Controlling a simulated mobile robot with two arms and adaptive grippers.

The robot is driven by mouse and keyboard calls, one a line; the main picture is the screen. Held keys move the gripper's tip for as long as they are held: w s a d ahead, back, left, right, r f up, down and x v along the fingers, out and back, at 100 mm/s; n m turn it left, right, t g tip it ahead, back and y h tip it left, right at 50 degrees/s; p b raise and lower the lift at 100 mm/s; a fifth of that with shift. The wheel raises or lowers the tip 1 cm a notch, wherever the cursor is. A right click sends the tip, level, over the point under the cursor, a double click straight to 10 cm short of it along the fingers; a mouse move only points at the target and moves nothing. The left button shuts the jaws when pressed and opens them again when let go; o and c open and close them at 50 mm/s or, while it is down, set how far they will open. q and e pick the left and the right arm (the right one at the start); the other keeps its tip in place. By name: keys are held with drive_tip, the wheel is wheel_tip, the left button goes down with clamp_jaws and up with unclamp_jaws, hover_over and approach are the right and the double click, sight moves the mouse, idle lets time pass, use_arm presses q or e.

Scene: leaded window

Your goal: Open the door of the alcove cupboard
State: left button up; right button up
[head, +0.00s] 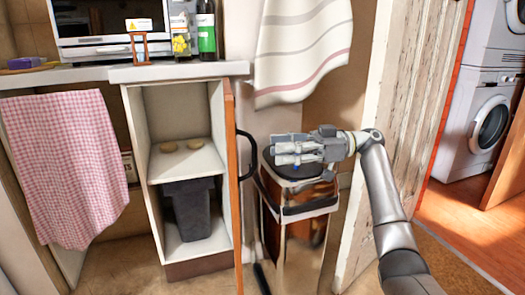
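The alcove cupboard (135,120) stands left of centre, under a light worktop. Its wooden door (233,200) stands open, swung out to the right and seen nearly edge-on, so the shelves inside show. A black curved handle (252,158) is on the door's right-facing side. My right gripper (276,150) points left, a little to the right of the handle in the picture, over the top of a metal bin. It appears apart from the handle, and nothing shows in it. Whether its fingers are open or shut is unclear. My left gripper is not in view.
Inside the cupboard are two small tan items (181,146) on the shelf and a dark bin (190,208) below. The shiny metal bin (300,240) stands close right of the door. A striped cloth (300,50) hangs above; a pink checked cloth (65,165) hangs left.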

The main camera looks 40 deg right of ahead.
drive_tip(key=v, duration=0.5)
drive_tip(key=shift+a, duration=0.1)
idle(0.4)
